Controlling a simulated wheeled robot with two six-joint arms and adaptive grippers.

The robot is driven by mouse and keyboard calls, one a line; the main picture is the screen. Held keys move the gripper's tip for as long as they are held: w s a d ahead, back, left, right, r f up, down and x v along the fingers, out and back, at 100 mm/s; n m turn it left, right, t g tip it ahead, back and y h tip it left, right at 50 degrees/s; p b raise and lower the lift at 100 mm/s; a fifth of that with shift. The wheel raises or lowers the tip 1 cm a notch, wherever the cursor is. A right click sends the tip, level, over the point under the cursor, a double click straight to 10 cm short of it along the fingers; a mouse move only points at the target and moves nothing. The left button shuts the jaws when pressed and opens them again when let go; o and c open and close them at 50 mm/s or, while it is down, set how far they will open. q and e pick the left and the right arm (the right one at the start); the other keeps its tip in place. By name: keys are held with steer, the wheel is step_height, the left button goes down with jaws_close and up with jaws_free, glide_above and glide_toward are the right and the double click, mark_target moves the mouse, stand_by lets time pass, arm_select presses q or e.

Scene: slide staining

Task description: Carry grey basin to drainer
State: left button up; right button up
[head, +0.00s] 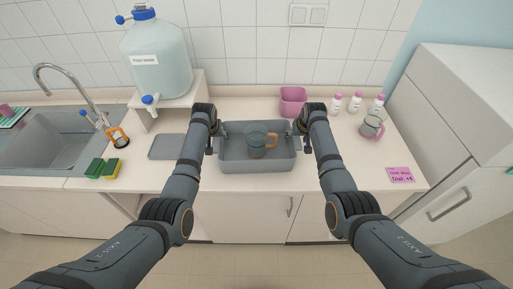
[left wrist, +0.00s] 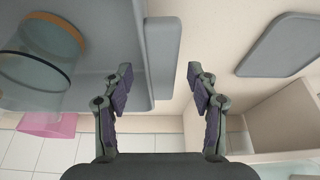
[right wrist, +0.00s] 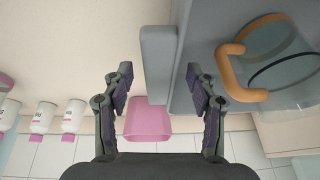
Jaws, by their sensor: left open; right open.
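The grey basin (head: 258,166) stands on the counter with a clear jug (head: 257,143) with an orange handle inside it. The jug also shows in the left wrist view (left wrist: 40,62) and the right wrist view (right wrist: 285,70). My left gripper (head: 219,134) is open at the basin's left end; its fingers lie either side of the end lip (left wrist: 163,58). My right gripper (head: 296,132) is open at the right end, fingers either side of that lip (right wrist: 158,65). I cannot tell whether they touch it. A flat grey mat (head: 170,147), possibly the drainer, lies left of the basin.
A pink tub (head: 292,102) stands behind the basin's right end. White bottles with pink caps (head: 355,103) and a pink-handled jug (head: 372,127) are further right. At left are a water tank (head: 157,62) on a stand, sponges (head: 103,168) and a sink (head: 50,135).

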arm_select(q)
steer(key=shift+w+f, duration=0.1)
steer(key=shift+f, duration=0.8)
arm_select(e)
steer(key=shift+f, duration=0.85)
arm_select(q)
steer(key=shift+w+f, duration=0.4)
arm_select(e)
steer(key=shift+w+f, duration=0.45)
arm_select(q)
steer(key=shift+s+r, duration=0.1)
steer(key=shift+s, duration=0.05)
steer(key=shift+c, duration=0.4)
arm_select(e)
steer(key=shift+s+r, duration=0.1)
steer(key=shift+s, duration=0.05)
steer(key=shift+c, duration=0.3)
arm_select(q)
steer(key=shift+c, duration=1.2)
arm_select(e)
steer(key=shift+r, duration=0.1)
steer(key=shift+c, duration=1.2)
arm_select(q)
jaws_close()
arm_select(e)
jaws_close()
arm_select(q)
steer(key=shift+r, duration=0.1)
